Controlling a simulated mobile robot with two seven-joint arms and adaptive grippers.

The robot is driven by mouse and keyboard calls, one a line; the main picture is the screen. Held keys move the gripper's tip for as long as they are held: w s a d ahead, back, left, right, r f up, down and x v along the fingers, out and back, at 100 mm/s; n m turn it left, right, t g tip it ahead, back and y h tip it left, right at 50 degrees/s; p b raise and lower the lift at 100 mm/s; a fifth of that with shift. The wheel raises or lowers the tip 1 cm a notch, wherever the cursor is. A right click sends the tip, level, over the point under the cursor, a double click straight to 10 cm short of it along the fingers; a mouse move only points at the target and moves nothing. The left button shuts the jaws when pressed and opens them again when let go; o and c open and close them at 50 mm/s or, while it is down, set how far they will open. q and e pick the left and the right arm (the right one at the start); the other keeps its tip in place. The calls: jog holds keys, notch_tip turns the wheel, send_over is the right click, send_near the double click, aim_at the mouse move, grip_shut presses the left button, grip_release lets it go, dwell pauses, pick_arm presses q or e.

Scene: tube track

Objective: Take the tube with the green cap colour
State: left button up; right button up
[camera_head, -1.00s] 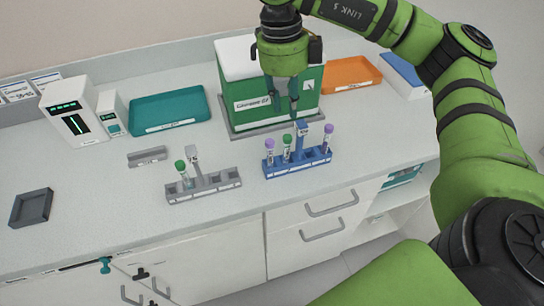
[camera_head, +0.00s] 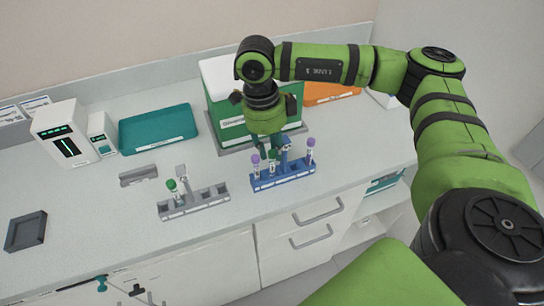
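A green-capped tube (camera_head: 272,160) stands in the blue rack (camera_head: 284,178) between purple-capped tubes (camera_head: 256,164) and (camera_head: 310,150). Another green-capped tube (camera_head: 172,190) stands in the left part of the grey rack (camera_head: 195,203). My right gripper (camera_head: 270,148) points down just above the blue rack, with its fingertips close to the green cap there. Its fingers look apart; whether they touch the tube is not clear. The gripper partly covers the upper area behind the rack. My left gripper is not in view.
A green box with a white lid (camera_head: 222,108) stands behind the gripper. A teal tray (camera_head: 157,128), an orange tray (camera_head: 330,92) and a white device (camera_head: 62,132) are at the back. A dark square tray (camera_head: 26,232) lies at left.

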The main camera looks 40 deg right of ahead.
jog(key=c, duration=0.5)
jog(key=shift+r, duration=0.1)
jog(key=shift+r+b, duration=0.3)
jog(key=shift+r, duration=0.25)
notch_tip(320, 180, up, 17)
jog(key=shift+f+b, duration=0.1)
jog(key=shift+b, duration=0.25)
